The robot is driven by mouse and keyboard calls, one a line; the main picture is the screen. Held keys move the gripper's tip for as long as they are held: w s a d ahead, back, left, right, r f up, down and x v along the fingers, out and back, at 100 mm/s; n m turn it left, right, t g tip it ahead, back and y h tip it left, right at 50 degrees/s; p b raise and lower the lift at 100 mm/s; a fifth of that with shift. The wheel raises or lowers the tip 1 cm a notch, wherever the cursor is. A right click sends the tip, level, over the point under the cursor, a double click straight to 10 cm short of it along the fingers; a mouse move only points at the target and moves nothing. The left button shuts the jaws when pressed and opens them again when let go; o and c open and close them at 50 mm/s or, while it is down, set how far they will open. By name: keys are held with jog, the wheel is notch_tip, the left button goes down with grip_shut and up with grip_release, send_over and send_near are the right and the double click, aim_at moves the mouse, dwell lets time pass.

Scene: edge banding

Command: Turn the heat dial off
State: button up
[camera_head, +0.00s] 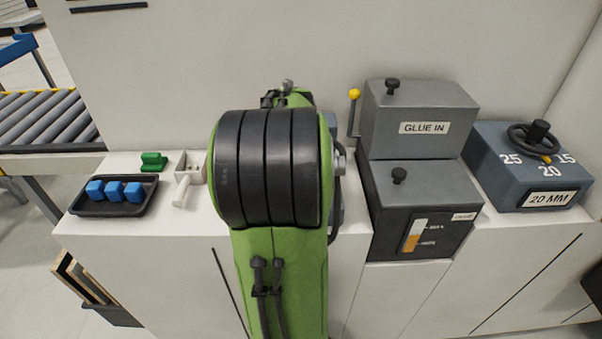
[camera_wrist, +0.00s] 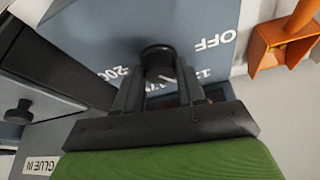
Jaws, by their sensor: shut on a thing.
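The heat dial (camera_wrist: 157,57) is a dark round knob on a blue-grey box (camera_wrist: 90,28) in the wrist view. The box face has white marks, with OFF to the right of the knob, 200 to its left, and another number partly covered. A short white line shows on the knob, but I cannot tell which mark it points at. My gripper (camera_wrist: 158,75) is shut on the dial, a finger at each side. In the head view my green and black arm hides the dial and my gripper; only a sliver of the blue-grey box (camera_head: 334,122) shows.
Right of my arm stand the grey GLUE IN box (camera_head: 420,112), a dark box (camera_head: 400,215) below it, and the 20 MM box (camera_head: 500,165) with a handwheel. Left are a black tray (camera_head: 112,208) of blue blocks and a green piece (camera_head: 153,162). An orange bracket (camera_wrist: 282,45) is near my gripper.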

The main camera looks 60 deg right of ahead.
jog(key=n, duration=0.2)
jog(key=n+t, duration=0.1)
jog(key=n+t+y, duration=0.1)
jog(key=n, duration=0.1)
jog(key=shift+s+d+n, duration=0.15)
jog(key=shift+s+n, duration=0.1)
jog(key=shift+n, duration=0.05)
jog(key=n+y, duration=0.1)
jog(key=n, duration=0.2)
jog(key=shift+s+d+r+t+p, duration=0.1)
jog(key=shift+t+p, duration=0.2)
jog(key=shift+t, duration=0.1)
jog(key=shift+d+n+y+p, duration=0.1)
jog(key=shift+n+y+p, duration=0.35)
jog(key=shift+n, duration=0.85)
jog(key=o, duration=1.1)
jog(key=shift+c, duration=0.2)
jog(key=p+v, duration=0.6)
jog(key=v, duration=0.9)
jog(key=shift+s+r+p, duration=0.25)
jog(key=shift+s+p, duration=0.05)
jog(key=shift+p, duration=0.1)
